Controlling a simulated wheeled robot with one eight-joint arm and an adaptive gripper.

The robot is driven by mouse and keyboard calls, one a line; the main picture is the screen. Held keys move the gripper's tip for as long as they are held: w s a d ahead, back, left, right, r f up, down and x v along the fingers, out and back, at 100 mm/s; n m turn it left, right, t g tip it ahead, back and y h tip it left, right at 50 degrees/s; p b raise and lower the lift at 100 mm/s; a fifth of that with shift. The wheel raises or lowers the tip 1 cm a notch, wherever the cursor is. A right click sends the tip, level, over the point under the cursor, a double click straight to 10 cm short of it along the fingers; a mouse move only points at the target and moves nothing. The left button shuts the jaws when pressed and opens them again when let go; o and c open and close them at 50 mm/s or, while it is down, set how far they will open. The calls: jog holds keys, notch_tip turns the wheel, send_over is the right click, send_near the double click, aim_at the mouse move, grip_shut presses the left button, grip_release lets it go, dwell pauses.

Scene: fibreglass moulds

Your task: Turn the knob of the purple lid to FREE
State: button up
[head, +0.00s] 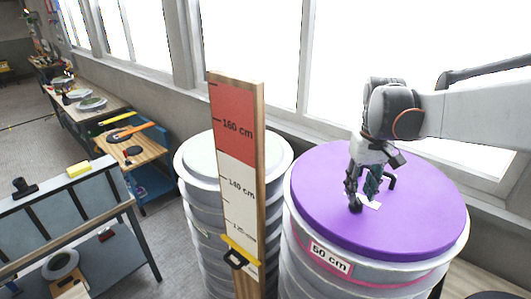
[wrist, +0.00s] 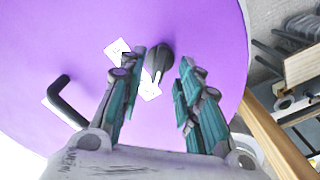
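The purple lid (head: 435,205) covers a ringed drum marked 50 cm; it also fills much of the wrist view (wrist: 55,40). A dark elongated knob (wrist: 158,60) stands on the lid, its narrow end pointing down in the wrist view. White labels lie beside it, one up-left (wrist: 117,48) and one below (wrist: 150,90); their print is unreadable. My gripper (head: 362,200) is low over the lid. In the wrist view its teal-padded fingers (wrist: 162,58) are apart, one each side of the knob, with visible gaps. In the head view the knob is not clearly distinguishable from the fingers.
A black bent handle (wrist: 66,100) rises from the lid left of the fingers in the wrist view. A wooden height gauge (head: 240,175) stands left of the drum. Another ringed drum with a pale lid (head: 200,160) is behind it. Windows line the back.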

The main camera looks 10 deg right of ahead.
jog(key=shift+f, duration=1.05)
grip_shut()
